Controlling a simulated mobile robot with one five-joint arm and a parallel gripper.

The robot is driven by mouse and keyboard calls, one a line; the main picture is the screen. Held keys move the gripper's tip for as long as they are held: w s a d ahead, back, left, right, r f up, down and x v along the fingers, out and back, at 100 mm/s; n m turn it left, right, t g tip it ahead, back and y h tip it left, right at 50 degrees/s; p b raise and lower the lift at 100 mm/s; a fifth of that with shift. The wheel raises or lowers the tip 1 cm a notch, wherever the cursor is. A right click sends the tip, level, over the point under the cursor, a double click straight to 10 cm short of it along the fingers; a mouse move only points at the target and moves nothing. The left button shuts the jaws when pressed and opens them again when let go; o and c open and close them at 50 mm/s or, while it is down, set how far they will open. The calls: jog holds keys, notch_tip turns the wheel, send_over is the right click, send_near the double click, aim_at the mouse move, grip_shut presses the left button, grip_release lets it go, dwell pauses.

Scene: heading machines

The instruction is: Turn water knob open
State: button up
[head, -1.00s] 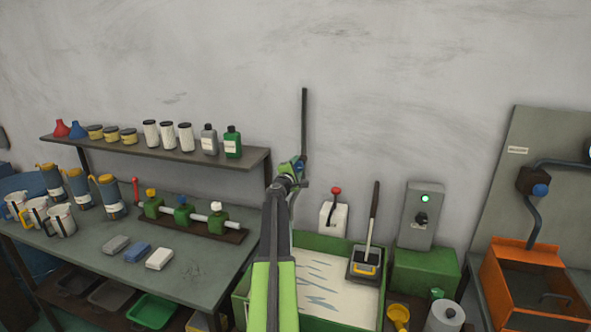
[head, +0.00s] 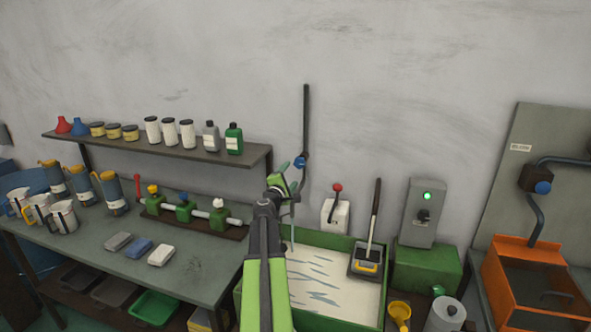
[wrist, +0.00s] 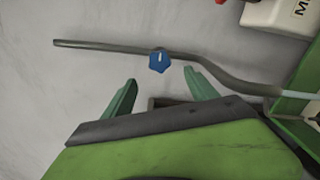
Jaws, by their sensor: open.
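The water knob (head: 301,161) is blue and sits on a dark vertical pipe (head: 306,115) on the wall. In the wrist view the knob (wrist: 158,60) shows whole, with a pale mark on its face, and the pipe (wrist: 95,47) runs behind it. My gripper (head: 288,180) is just below and in front of the knob. It is open and empty; in the wrist view its fingertips (wrist: 160,77) point toward the knob, apart from it. A thin pale streak (head: 292,228), which looks like water, runs from the pipe's lower end toward the green tank (head: 340,241).
A red-handled lever box (head: 335,213) and a long-handled tool (head: 373,225) stand right of the pipe. A grey switch box (head: 425,212) shows a green light. Left are a workbench (head: 195,262) with a valve manifold (head: 218,213) and a shelf (head: 180,152) of bottles. The wall above is clear.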

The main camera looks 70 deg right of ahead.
jog(key=a, duration=0.5)
jog(key=shift+s+a, duration=0.1)
jog(key=shift+a, duration=0.1)
